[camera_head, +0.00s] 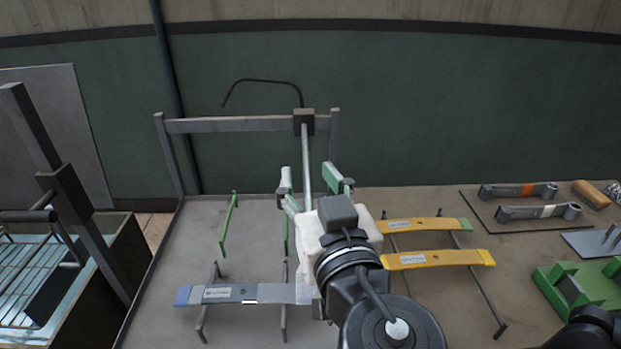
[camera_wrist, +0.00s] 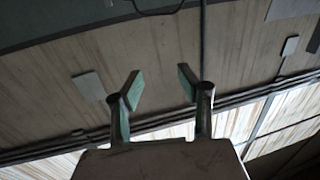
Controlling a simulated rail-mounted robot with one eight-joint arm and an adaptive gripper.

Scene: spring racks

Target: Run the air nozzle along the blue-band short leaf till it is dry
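The blue-band short leaf (camera_head: 232,294) is a grey flat strip with a blue left end. It lies across the rack rods at the front left of the grey tray, its right end partly hidden by my arm. What looks like the air nozzle (camera_head: 306,150) is a pale rod below a dark block on the rear crossbar, with a black hose above; its lower end is hidden. My gripper (camera_head: 310,177) is open, its green-padded fingers either side of the rod in the picture; depth is unclear. In the wrist view my gripper (camera_wrist: 158,88) shows nothing between its fingers.
Two yellow leaves (camera_head: 437,259) lie on rods to the right. Green bars (camera_head: 229,224) stand left of my gripper. A wire-racked tank (camera_head: 25,275) is at far left. Grey linked parts (camera_head: 538,211) and a green fixture (camera_head: 585,290) sit on the right bench.

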